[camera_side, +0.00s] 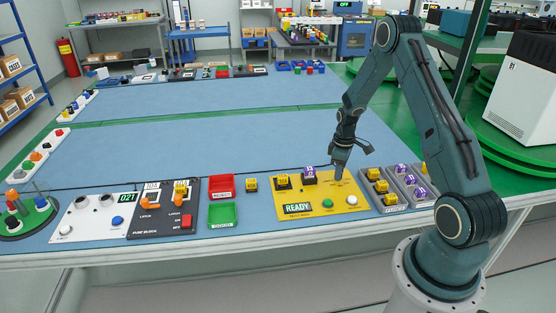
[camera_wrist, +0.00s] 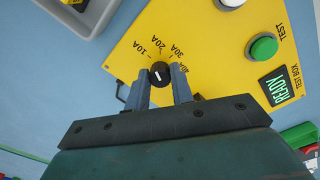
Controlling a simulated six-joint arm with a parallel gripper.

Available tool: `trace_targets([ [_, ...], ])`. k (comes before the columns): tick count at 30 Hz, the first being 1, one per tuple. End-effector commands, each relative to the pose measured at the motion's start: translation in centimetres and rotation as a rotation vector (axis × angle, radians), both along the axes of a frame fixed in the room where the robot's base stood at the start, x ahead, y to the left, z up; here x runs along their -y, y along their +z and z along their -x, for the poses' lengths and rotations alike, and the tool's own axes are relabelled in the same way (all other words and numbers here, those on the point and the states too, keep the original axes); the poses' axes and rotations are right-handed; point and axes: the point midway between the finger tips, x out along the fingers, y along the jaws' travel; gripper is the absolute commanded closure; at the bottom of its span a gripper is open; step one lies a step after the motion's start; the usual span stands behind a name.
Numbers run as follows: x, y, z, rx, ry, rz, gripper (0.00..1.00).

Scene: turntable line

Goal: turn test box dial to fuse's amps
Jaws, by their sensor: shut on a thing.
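The yellow test box (camera_side: 336,205) lies at the table's front edge; its display reads READY. In the wrist view, the test box (camera_wrist: 205,60) shows a black dial (camera_wrist: 159,73) with a white mark and amp labels including 10A, 20A and 30A. My gripper (camera_wrist: 160,82) is shut on the dial, one finger on each side. In the side view my gripper (camera_side: 340,170) points down at the box and hides the dial. A purple fuse (camera_side: 309,171) stands at the box's back edge, beside a yellow-topped piece (camera_side: 283,180). The fuse's print is too small to read.
Grey racks (camera_side: 393,210) of yellow and purple fuses stand right of the box. A loose yellow fuse (camera_side: 251,185), a red tray (camera_side: 222,181), a green tray (camera_side: 237,213) and a black fuse block panel (camera_side: 190,222) lie left.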

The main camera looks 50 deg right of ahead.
Motion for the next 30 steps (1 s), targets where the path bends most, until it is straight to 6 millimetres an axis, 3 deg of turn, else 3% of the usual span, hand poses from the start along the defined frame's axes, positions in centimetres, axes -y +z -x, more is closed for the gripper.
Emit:
trace_targets([
  [15,0.01,-0.05,0.01,0.000,0.372,-0.001,1.00],
  [30,0.02,-0.06,0.01,0.000,0.427,-0.001,1.00],
])
